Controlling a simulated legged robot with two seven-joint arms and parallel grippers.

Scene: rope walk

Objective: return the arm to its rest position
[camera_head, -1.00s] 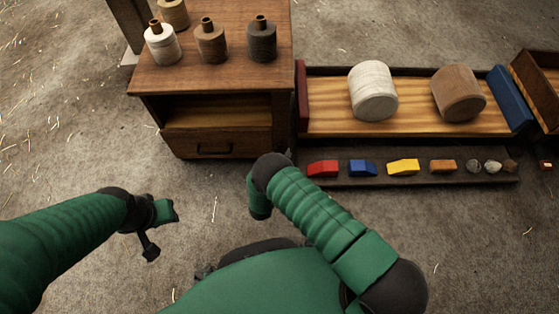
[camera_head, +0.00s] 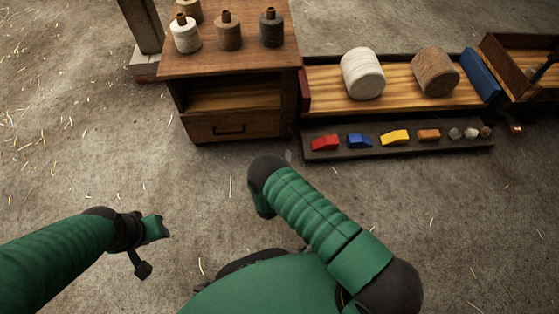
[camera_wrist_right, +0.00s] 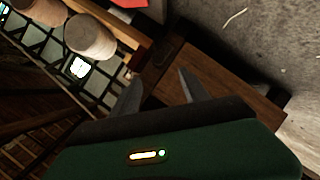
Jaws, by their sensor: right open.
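My right arm (camera_head: 318,213) is bent in front of my body in the head view, its forearm reaching up and left over bare floor. Its fingertips are hidden there. In the right wrist view my right gripper (camera_wrist_right: 160,84) shows two grey fingers apart, with nothing between them. Brown wood lies behind them. My left arm (camera_head: 60,255) comes in from the left, and its dark hand end (camera_head: 140,240) hangs over the floor. Its jaw opening is not clear.
A wooden cabinet (camera_head: 235,98) with several spools on top stands ahead. To its right is a tray (camera_head: 315,85) holding two large rolls, above a dark strip (camera_head: 340,152) with coloured blocks and stones. Floor around my arms is clear.

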